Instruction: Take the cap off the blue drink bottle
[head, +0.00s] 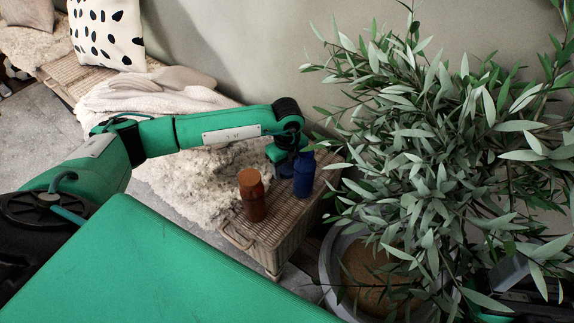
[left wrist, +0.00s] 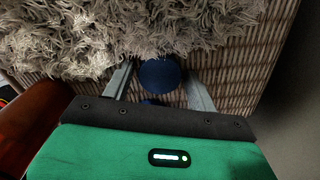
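The blue drink bottle (head: 304,178) stands upright on the woven bench, close to the wall and partly behind my left gripper. My left gripper (head: 284,160) points down beside the bottle's upper part. In the left wrist view a round blue top (left wrist: 160,75) shows between the two grey fingers of the left gripper (left wrist: 158,82). The fingers are apart, with a gap on each side of the blue top. A smaller blue patch shows just below it, mostly hidden by the gripper body.
A brown bottle (head: 252,194) stands on the woven bench (head: 272,228), left of the blue one. A shaggy cream throw (head: 190,185) covers the bench farther left. A leafy plant (head: 430,150) in a grey pot (head: 330,262) crowds the right side. The wall is close behind.

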